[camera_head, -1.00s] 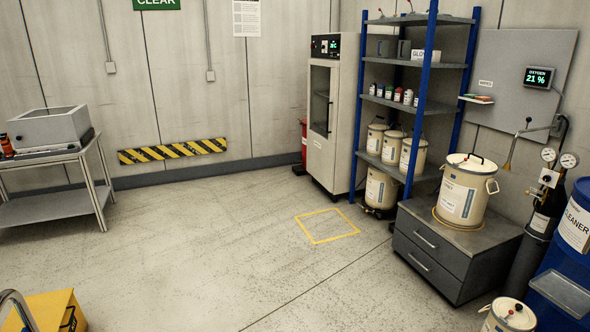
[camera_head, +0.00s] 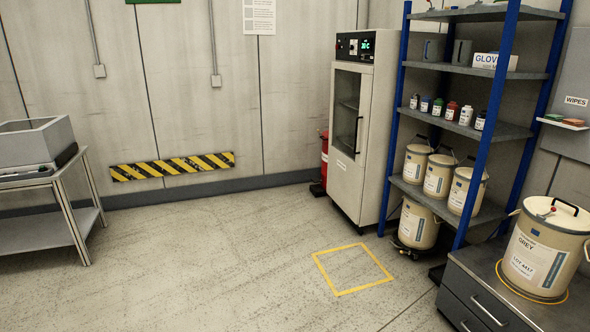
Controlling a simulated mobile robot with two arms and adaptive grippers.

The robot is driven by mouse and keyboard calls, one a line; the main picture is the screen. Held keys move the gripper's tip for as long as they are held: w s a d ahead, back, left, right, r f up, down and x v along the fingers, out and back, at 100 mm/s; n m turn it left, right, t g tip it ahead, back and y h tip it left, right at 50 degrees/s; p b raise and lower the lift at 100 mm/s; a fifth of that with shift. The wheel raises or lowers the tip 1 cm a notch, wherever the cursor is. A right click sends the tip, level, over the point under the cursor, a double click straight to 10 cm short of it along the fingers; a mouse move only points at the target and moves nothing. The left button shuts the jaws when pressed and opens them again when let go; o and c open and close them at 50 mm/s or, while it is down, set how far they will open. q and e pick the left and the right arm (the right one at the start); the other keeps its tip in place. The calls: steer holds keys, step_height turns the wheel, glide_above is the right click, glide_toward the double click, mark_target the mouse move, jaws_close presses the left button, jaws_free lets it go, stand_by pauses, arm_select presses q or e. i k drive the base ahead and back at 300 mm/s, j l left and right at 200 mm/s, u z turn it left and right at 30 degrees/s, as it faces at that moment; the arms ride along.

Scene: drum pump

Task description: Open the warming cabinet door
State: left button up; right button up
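The warming cabinet (camera_head: 378,150) is a tall pale unit against the back wall, right of the middle in the head view. Its door (camera_head: 345,175) has a dark glass window and looks shut. A dark vertical handle (camera_head: 358,134) is on the door's right side. Neither of my grippers is in view.
A blue-post shelf (camera_head: 470,130) with cans and bottles stands right of the cabinet. A grey drawer unit (camera_head: 490,300) bears a large can. A red extinguisher (camera_head: 323,160) is left of the cabinet. The floor before it is clear, with a yellow square (camera_head: 352,268).

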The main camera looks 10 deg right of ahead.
mark_target(345, 175)
steer(key=i+u, duration=0.4)
steer(key=i, duration=1.2)
steer(key=i+z, duration=0.4)
steer(key=i+j+z, duration=0.15)
steer(key=i+z, duration=0.25)
steer(key=i+j+z, duration=0.2)
steer(key=z, duration=0.15)
steer(key=i+j+z, duration=0.7)
steer(key=z, duration=0.15)
steer(key=i+j+z, duration=0.25)
steer(key=j+z, duration=0.25)
steer(key=j, duration=0.1)
